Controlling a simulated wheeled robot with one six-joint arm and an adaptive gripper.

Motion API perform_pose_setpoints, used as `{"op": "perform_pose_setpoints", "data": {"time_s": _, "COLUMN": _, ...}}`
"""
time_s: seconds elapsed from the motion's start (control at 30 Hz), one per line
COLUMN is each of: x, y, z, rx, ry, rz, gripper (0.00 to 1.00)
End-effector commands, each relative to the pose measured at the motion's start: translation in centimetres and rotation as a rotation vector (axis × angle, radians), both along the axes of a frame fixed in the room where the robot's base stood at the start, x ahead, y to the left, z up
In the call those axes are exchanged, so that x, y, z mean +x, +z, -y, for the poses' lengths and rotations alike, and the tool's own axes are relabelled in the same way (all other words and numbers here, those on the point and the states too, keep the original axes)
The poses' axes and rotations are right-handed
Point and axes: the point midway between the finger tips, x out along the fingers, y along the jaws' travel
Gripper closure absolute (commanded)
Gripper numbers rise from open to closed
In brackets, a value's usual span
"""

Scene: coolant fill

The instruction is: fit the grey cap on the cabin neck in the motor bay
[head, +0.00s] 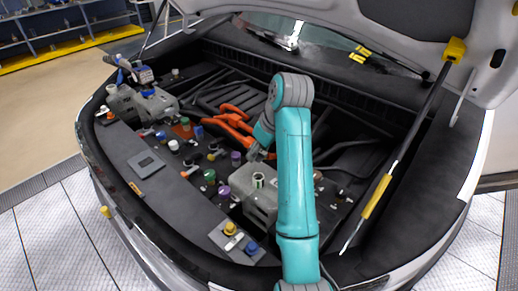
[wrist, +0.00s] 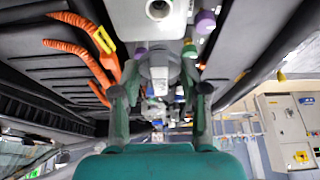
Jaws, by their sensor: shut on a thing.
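My gripper (wrist: 160,82) is shut on the grey cap (wrist: 158,68), which sits between the two fingertips in the wrist view. In the head view my gripper (head: 258,152) is over the middle of the motor bay, partly hidden by my arm, and the cap cannot be made out there. A grey tank (head: 252,207) with an open, uncapped neck (head: 259,180) stands nearer the front edge. That neck also shows at the top of the wrist view (wrist: 158,10), apart from the cap. No label shows which neck is the cabin one.
Orange hoses (head: 236,122) lie behind my gripper. Several coloured caps, among them green (head: 210,176) and purple (head: 223,192), stand along the front. Another grey tank (head: 157,104) is at the left. A prop rod with a yellow grip (head: 376,197) slants at the right, beneath the raised hood.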

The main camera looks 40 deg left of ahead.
Motion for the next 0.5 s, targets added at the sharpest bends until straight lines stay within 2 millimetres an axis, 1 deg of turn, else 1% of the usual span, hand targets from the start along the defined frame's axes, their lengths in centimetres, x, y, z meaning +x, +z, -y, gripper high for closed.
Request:
{"op": "perform_pose_setpoints", "data": {"time_s": 0.27, "x": 0.0, "y": -1.4, "z": 0.0, "rx": 0.0, "ry": 0.0, "rz": -0.001, "gripper": 0.82}}
{"op": "perform_pose_setpoints", "data": {"time_s": 0.5, "x": 0.0, "y": -3.4, "z": 0.0, "rx": 0.0, "ry": 0.0, "rz": -0.001, "gripper": 0.82}}
